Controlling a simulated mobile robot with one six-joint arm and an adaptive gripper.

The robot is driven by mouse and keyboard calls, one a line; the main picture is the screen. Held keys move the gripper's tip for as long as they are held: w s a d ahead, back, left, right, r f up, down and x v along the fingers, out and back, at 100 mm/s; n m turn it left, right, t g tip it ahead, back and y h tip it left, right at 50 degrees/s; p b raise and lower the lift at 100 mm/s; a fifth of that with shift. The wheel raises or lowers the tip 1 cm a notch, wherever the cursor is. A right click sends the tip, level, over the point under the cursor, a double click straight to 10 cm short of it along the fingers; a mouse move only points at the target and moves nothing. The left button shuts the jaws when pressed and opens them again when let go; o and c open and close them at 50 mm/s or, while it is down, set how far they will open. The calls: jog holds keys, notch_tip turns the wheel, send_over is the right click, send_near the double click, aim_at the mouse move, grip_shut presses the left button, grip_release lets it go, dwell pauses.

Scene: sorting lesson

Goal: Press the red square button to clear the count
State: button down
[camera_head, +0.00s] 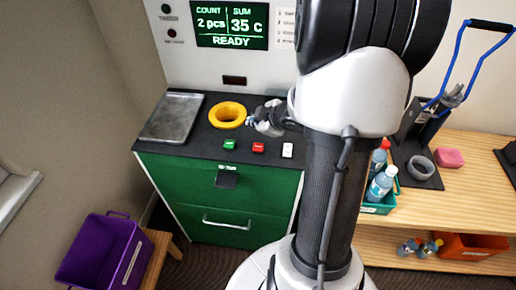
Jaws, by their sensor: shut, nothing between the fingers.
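The red square button (258,147) sits on the dark top of the green machine, between a green button (230,144) and a white button (288,150). My gripper (254,123) is above the machine top, behind the red button in the picture and just right of the yellow ring (228,115). Its fingers are shut and hold nothing. My arm hides part of the machine's right side. The display (231,26) reads COUNT 2 pcs, SUM 35 C, READY.
A metal plate (173,117) lies at the machine's left. A purple crate (97,252) stands on a low wooden stand at lower left. On the right, a wooden bench (478,185) holds bottles in a green crate (378,208), a grey roll (421,167) and a pink block (449,158).

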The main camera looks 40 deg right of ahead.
aim_at(256, 148)
notch_tip(256, 148, down, 7)
jog(key=b, duration=0.6)
jog(key=shift+f, duration=0.15)
dwell(0.9)
jog(key=shift+f+b, duration=0.45)
jog(key=shift+f+b, duration=0.4)
jog(key=shift+f, duration=0.1)
dwell(0.6)
dwell(0.3)
jog(key=shift+r+p, duration=1)
jog(key=shift+p, duration=0.05)
notch_tip(256, 148, up, 5)
jog(key=p, duration=0.5)
